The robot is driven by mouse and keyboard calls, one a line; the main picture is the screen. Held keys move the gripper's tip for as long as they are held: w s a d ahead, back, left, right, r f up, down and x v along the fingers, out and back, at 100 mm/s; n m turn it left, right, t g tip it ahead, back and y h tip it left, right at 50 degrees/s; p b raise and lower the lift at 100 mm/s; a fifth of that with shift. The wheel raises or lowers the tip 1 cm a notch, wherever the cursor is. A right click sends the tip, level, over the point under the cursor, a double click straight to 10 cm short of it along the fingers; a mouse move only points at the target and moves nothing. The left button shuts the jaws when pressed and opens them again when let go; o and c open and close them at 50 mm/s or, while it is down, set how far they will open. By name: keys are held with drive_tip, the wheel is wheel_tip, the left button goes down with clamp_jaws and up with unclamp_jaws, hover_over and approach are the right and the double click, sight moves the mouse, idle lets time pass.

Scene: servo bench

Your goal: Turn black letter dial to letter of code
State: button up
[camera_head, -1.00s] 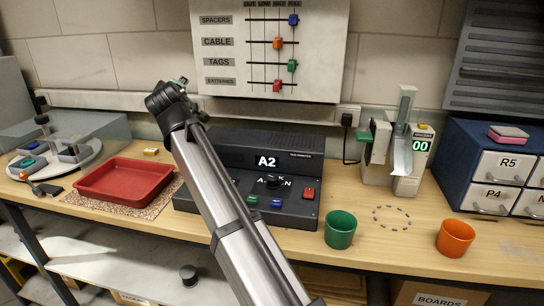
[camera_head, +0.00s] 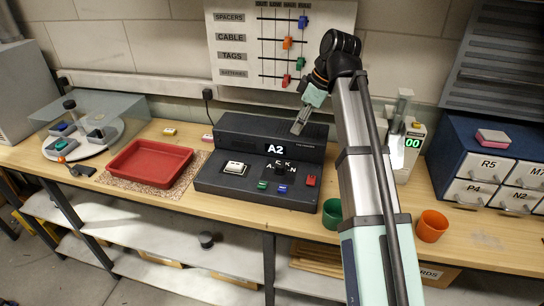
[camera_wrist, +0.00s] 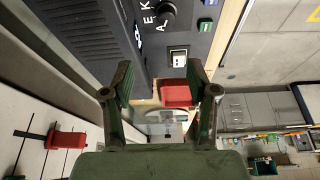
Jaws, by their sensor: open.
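The black letter dial (camera_head: 281,167) sits on the sloped front of the dark printer box (camera_head: 230,188), with white letters around it. Its pointer direction is too small to read. In the wrist view the dial (camera_wrist: 167,14) is at the top edge, with the letters A, E and K beside it. A lit display (camera_head: 276,149) on the box reads A2. My gripper (camera_head: 298,128) hangs by the box's upper back right, above and behind the dial and apart from it. In the wrist view the fingers (camera_wrist: 162,88) are spread, with nothing between them.
Green, blue and red buttons (camera_head: 311,181) lie below and right of the dial. A white square key (camera_head: 234,168) is to its left. A slider board (camera_head: 282,45) hangs behind my gripper. A red tray (camera_head: 150,164) stands left. My arm partly hides a green cup (camera_head: 332,213).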

drive_tip(key=s+d, duration=0.1)
drive_tip(key=d, duration=0.1)
drive_tip(key=p, duration=0.3)
approach(281, 165)
drive_tip(key=shift+n+y, duration=0.3)
drive_tip(key=shift+n, duration=0.1)
drive_tip(key=x, duration=0.9)
drive_tip(key=shift+w+d, duration=0.1)
drive_tip(key=shift+d, duration=0.05)
drive_tip(key=shift+c, duration=0.4)
clamp_jaws()
